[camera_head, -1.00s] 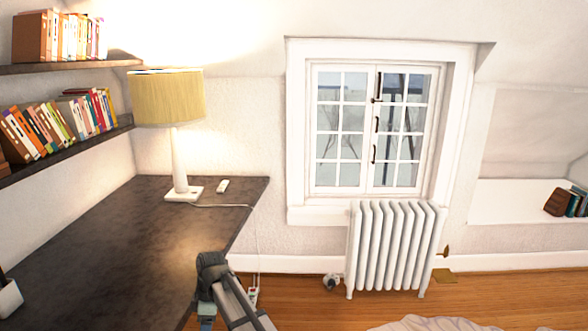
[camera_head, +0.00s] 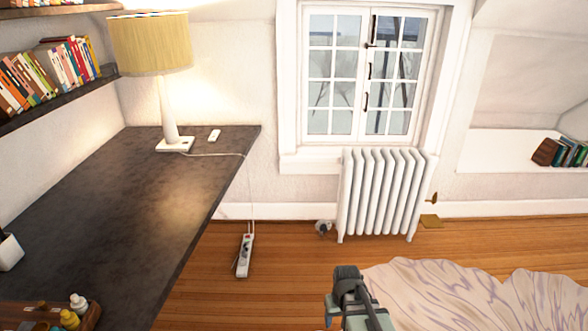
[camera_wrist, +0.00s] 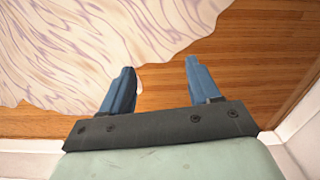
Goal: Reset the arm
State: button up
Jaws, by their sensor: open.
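My gripper (camera_wrist: 157,80) shows in the wrist view with its two blue fingers spread apart and nothing between them. Below and beyond the fingers are the wooden floor and a pale, purple-streaked cloth (camera_wrist: 70,45). In the head view, part of my arm shows at the bottom, right of centre, at the left edge of the cloth (camera_head: 440,290). The fingers cannot be made out in the head view.
A dark desk (camera_head: 110,215) on the left holds a lamp (camera_head: 150,45) and a small white remote-like item (camera_head: 214,135). A power strip (camera_head: 244,256) lies on the floor. A radiator (camera_head: 385,195) stands under the window.

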jog(key=s+d+f+g, duration=0.1)
jog(key=s+f+g, duration=0.1)
jog(key=s+f, duration=0.5)
jog(key=s+d+f+m+g, duration=0.1)
jog(key=s+f, duration=0.6)
jog(key=s, duration=0.7)
jog(key=s+d+f+g, duration=0.1)
jog(key=s+f+g, duration=0.2)
jog(key=s+f, duration=0.4)
jog(key=s, duration=0.3)
jog(key=shift+s+f+m+g, duration=0.25)
jog(key=shift+s+m+g, duration=0.05)
jog(key=shift+s+g, duration=0.1)
